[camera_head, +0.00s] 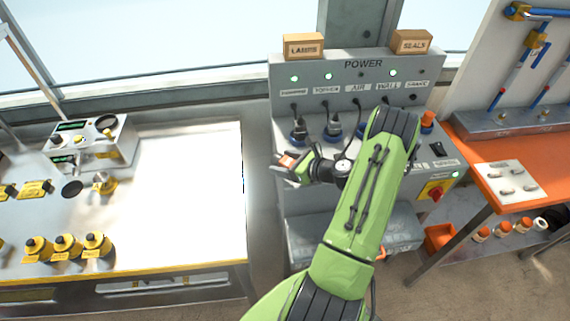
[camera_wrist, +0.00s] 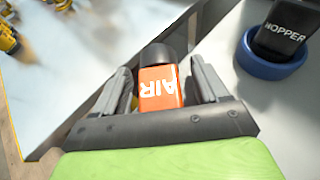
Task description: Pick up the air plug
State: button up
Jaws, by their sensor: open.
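The air plug (camera_wrist: 158,88) is an orange block with a white AIR label and a black rounded end, in the wrist view. It lies between the two fingers of my gripper (camera_wrist: 163,82), which is open around it. I cannot tell whether either finger touches it. In the head view, the orange of the plug (camera_head: 288,161) shows at my gripper (camera_head: 298,168), in front of the grey power panel (camera_head: 345,66). My green arm hides part of the panel's sockets.
A black HOPPER plug (camera_wrist: 283,30) stands in a blue ring at the right of the wrist view. A steel table (camera_head: 190,190) with yellow-black parts is at left. An orange bench (camera_head: 480,150) with a white plate is at right. The left table's middle is clear.

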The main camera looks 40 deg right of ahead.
aim_at(285, 160)
jog(key=shift+c, duration=1)
jog(key=c, duration=1.1)
notch_tip(285, 160, up, 10)
jog(key=shift+r+p, duration=0.1)
jog(key=shift+p, duration=0.95)
